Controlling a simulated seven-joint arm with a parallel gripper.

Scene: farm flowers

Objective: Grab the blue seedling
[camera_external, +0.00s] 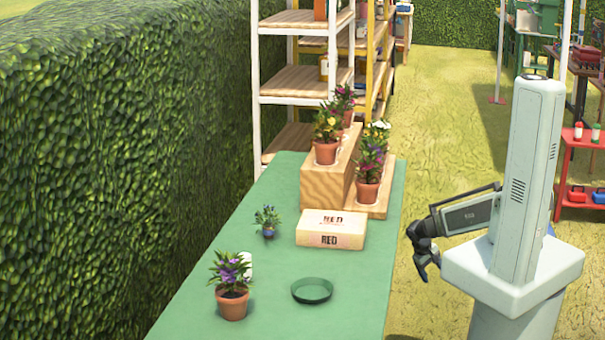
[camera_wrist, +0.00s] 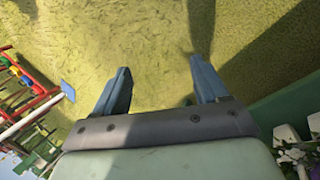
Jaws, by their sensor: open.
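The blue seedling (camera_external: 267,221) is a small leafy plant with a blue base. It stands upright on the green table, left of the box marked RED, in the external view. My gripper (camera_external: 427,272) hangs off the right side of the table, well apart from the seedling. In the wrist view my gripper (camera_wrist: 161,90) has its two fingers spread, with only grassy ground between them. The seedling does not show in the wrist view.
The green table (camera_external: 265,310) holds a RED box (camera_external: 331,229), a green dish (camera_external: 312,291), a purple-flowered pot (camera_external: 232,304) with a white object behind it, and a wooden stand (camera_external: 318,185) with several potted flowers. A hedge (camera_external: 110,170) borders the left.

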